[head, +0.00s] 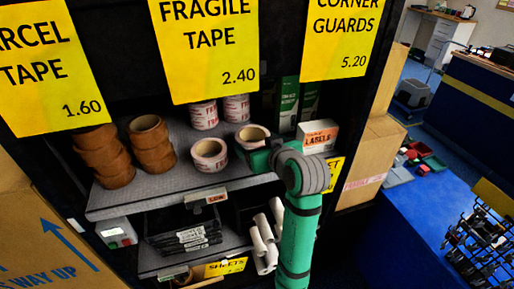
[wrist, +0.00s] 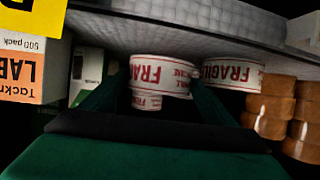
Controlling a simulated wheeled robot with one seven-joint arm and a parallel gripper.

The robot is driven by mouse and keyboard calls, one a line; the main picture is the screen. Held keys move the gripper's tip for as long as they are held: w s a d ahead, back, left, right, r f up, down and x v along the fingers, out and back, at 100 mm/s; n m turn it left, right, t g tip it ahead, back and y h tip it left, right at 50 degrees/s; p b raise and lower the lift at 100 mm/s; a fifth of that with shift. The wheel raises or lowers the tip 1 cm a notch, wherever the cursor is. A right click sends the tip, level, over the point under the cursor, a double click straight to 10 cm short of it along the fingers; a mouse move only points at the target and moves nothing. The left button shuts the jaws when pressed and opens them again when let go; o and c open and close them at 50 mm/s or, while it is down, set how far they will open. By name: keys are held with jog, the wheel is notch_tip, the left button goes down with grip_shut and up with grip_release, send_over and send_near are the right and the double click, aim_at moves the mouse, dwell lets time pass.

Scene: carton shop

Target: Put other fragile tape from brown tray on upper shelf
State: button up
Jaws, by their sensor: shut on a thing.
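A roll of fragile tape (head: 252,134), white with red print and a brown core, is in my gripper (head: 257,148) above the upper shelf (head: 120,203). In the wrist view my gripper (wrist: 155,100) has a finger on each side of this roll (wrist: 160,72). It is at or very near the shelf surface; I cannot tell if it touches. A second fragile roll (head: 209,154) sits on the shelf just to its left; it also shows in the wrist view (wrist: 232,74). More fragile rolls (head: 203,114) are stacked behind. I cannot make out a brown tray.
Stacks of brown tape (head: 150,145) stand left on the shelf. A labels box (head: 317,136) is close right of my gripper, with green boxes (head: 286,105) behind. Yellow price signs (head: 210,45) hang above.

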jog(key=shift+f, duration=0.85)
jog(key=shift+f, duration=0.15)
jog(key=o, duration=1.2)
jog(key=shift+c, duration=0.2)
jog(key=shift+s+r, duration=0.15)
jog(key=shift+r, duration=0.1)
jog(key=v, duration=1.1)
jog(key=shift+s+d, duration=0.2)
jog(key=shift+s, duration=0.15)
